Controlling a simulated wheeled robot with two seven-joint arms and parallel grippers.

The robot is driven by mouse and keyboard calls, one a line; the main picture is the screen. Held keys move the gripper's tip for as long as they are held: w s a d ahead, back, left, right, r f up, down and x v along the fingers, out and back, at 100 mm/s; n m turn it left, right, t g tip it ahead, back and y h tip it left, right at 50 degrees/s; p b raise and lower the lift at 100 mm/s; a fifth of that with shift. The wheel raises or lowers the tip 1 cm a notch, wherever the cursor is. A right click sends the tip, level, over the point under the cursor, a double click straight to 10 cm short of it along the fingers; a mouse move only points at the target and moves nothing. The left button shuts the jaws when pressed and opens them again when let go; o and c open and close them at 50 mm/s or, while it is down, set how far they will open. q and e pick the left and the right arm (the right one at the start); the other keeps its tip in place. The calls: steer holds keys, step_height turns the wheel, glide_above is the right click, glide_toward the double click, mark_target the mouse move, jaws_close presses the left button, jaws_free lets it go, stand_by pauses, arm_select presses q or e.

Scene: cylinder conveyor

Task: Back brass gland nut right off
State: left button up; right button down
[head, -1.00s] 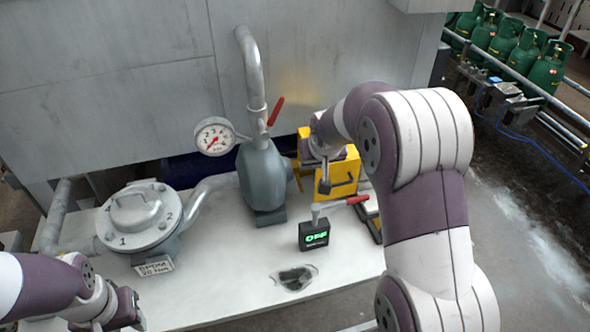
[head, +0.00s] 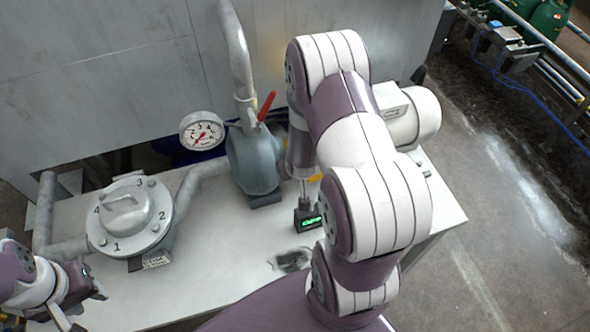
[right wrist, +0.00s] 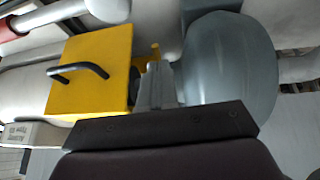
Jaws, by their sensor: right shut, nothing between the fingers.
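I cannot make out the brass gland nut for certain. A small yellowish piece (right wrist: 154,52) shows in the right wrist view, between the yellow box (right wrist: 95,70) and the rounded grey pump body (right wrist: 230,70). My right gripper (right wrist: 156,84) is shut and empty there, its fingers pointing into that gap. The grey pump body (head: 252,160) stands left of that arm. My left gripper (head: 97,290) is at the lower left, away from the pump; its jaw opening is unclear.
A pressure gauge (head: 202,131) and red lever (head: 266,105) stand by the pump. A numbered round lid (head: 132,215) is at left. The bench's (head: 200,280) front is mostly clear.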

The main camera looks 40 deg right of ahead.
arm_select(q)
steer(key=shift+s+a+r+p, duration=0.15)
steer(key=shift+s+r+p, duration=0.15)
steer(key=shift+r, duration=0.1)
arm_select(e)
steer(key=x, duration=0.5)
steer(key=shift+s+d+f, duration=0.1)
steer(key=shift+d+f, duration=0.1)
arm_select(q)
steer(key=shift+f+b, duration=0.55)
steer(key=shift+b, duration=0.05)
arm_select(e)
steer(key=shift+d+f, duration=0.1)
steer(key=shift+f, duration=0.35)
arm_select(q)
steer(key=shift+s+r, duration=0.1)
arm_select(e)
steer(key=shift+r, duration=0.1)
